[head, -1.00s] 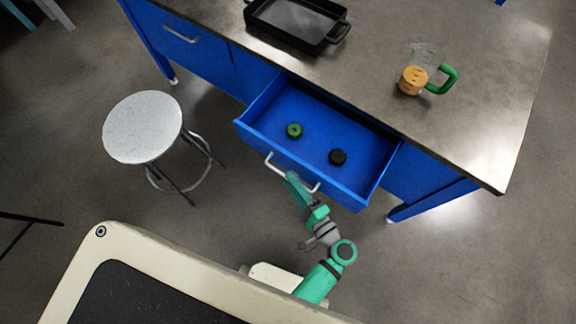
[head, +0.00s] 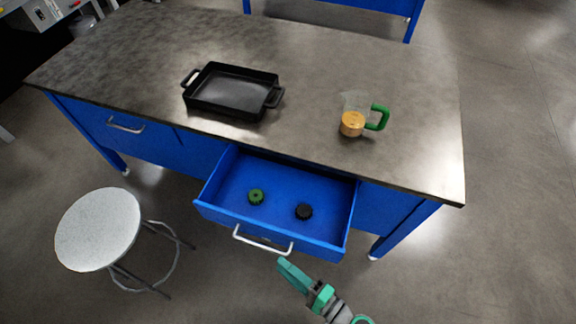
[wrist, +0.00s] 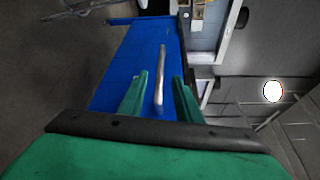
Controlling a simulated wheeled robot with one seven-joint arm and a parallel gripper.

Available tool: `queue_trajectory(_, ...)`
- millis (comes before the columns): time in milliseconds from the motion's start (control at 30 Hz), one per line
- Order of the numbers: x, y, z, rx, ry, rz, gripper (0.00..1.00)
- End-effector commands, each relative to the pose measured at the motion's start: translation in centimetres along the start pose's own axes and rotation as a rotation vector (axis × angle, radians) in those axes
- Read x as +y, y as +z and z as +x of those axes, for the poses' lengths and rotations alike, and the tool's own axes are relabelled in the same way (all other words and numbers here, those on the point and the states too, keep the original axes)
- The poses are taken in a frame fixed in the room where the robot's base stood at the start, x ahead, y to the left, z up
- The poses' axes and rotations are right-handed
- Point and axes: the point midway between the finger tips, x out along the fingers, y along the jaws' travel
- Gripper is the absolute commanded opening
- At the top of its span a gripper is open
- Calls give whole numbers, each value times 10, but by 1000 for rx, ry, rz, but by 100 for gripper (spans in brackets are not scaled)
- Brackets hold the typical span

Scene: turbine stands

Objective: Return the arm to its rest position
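My gripper (head: 281,263) is at the bottom of the head view, just in front of the open blue drawer's silver handle (head: 262,241). In the wrist view, the two green fingers of my gripper (wrist: 161,76) stand apart. The handle (wrist: 160,78) shows in the gap between them, seemingly ahead of the tips. Nothing is held. Part of my arm is cut off by the head view's lower edge.
The pulled-out drawer (head: 225,212) holds a green round piece (head: 256,196) and a black one (head: 304,211). A stool (head: 97,228) stands at left. A black tray (head: 232,92) and a green-handled jug (head: 352,123) sit on the worktop (head: 330,70). Floor at lower right is clear.

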Motion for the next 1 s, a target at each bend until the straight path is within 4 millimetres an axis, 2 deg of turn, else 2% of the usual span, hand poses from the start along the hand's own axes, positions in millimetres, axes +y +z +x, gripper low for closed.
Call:
queue_trajectory(267,6,1,1,16,26,1,31)
queue_trajectory(367,26,5,3,64,104,-2,31)
queue_trajectory(467,57,10,0,147,239,-29,31)
queue_trajectory(600,97,18,-19,289,468,-140,31)
queue_trajectory(700,109,22,-41,385,614,-268,31)
queue_trajectory(767,108,24,-55,436,688,-361,31)
queue_trajectory(867,92,28,-76,513,786,-541,31)
queue_trajectory(967,61,34,-92,576,852,-745,31)
queue_trajectory(1000,45,38,-97,598,866,-830,31)
